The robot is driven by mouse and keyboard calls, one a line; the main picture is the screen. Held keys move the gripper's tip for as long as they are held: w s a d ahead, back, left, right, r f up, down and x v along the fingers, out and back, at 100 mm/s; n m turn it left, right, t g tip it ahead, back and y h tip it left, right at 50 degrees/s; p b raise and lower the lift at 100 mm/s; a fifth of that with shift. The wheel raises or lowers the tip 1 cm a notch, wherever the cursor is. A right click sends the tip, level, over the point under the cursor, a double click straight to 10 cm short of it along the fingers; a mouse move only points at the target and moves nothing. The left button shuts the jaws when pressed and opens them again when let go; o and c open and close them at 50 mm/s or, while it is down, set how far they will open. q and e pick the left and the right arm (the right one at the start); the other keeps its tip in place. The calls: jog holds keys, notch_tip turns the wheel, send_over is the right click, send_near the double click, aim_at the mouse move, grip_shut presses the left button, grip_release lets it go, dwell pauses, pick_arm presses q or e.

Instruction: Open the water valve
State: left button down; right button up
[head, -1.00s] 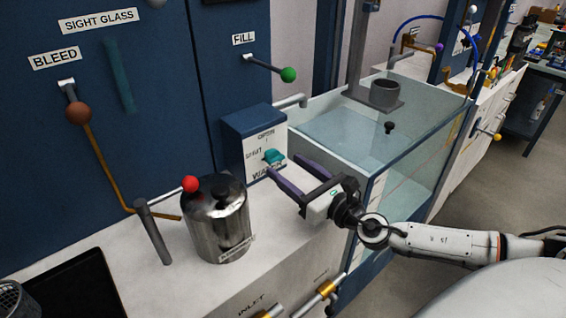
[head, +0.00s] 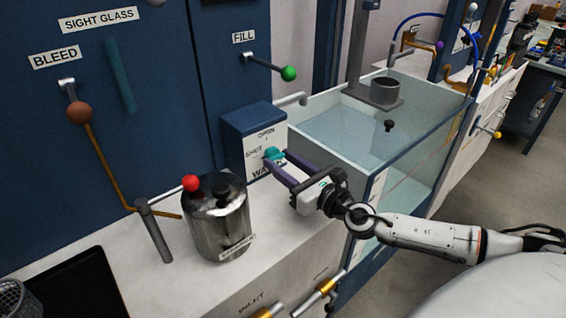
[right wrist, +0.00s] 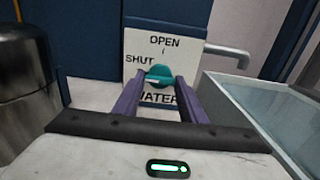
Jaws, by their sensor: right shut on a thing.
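The water valve is a teal handle (head: 273,154) on the front of a blue box (head: 252,121) with a white plate lettered OPEN, SHUT and WATER. In the right wrist view the teal handle (right wrist: 159,74) sits between my right gripper's purple fingertips, with its pale pointer edge toward the left, below the word SHUT. My right gripper (head: 276,160) is shut on the handle; the tips also show in the right wrist view (right wrist: 161,80). The handle's lower part is partly hidden by the fingers. My left gripper is not in view.
A steel canister (head: 216,222) with a red knob stands left of my right gripper on the white counter (head: 185,278). A clear-walled water tank (head: 350,135) is at the right. A green-knobbed FILL lever (head: 288,73) is above the box.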

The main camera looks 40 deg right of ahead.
jog(key=m+b, duration=0.1)
jog(key=m, duration=0.2)
jog(key=shift+f+m, duration=0.1)
jog(key=shift+m, duration=0.2)
jog(key=shift+m+b, duration=0.4)
jog(key=shift+m, duration=0.6)
jog(key=m, duration=0.2)
jog(key=shift+m, duration=0.4)
jog(key=m+p, duration=0.1)
jog(key=m, duration=0.3)
jog(key=shift+m+p, duration=0.9)
jog(key=shift+m, duration=1.8)
jog(key=o, duration=1.1)
jog(key=shift+c, duration=0.2)
jog(key=shift+s, duration=0.15)
